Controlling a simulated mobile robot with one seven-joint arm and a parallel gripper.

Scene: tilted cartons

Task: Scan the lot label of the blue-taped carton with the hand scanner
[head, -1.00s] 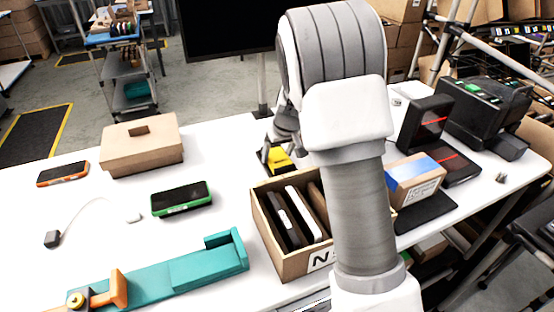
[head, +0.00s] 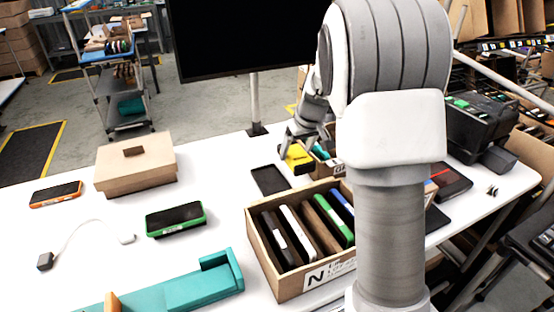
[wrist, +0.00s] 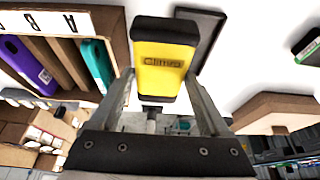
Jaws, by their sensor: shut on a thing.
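The yellow and black hand scanner (head: 298,157) is between the fingers of my gripper (head: 296,148), which is shut on it. In the wrist view the scanner (wrist: 163,62) fills the space between both fingers (wrist: 160,92), with dark lettering on its yellow face. It is beside a dark flat pad (head: 270,180) in the head view. The blue-taped carton (head: 430,190) is almost wholly hidden behind my arm at the right; only a sliver shows. Its lot label cannot be seen.
A wooden box with upright folders (head: 275,272) stands at the table's front, and another box (wrist: 118,45) is close to my gripper. A cardboard box (head: 135,170), a green phone (head: 175,220) and a teal fixture (head: 190,282) are at left. A monitor (head: 245,40) stands behind.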

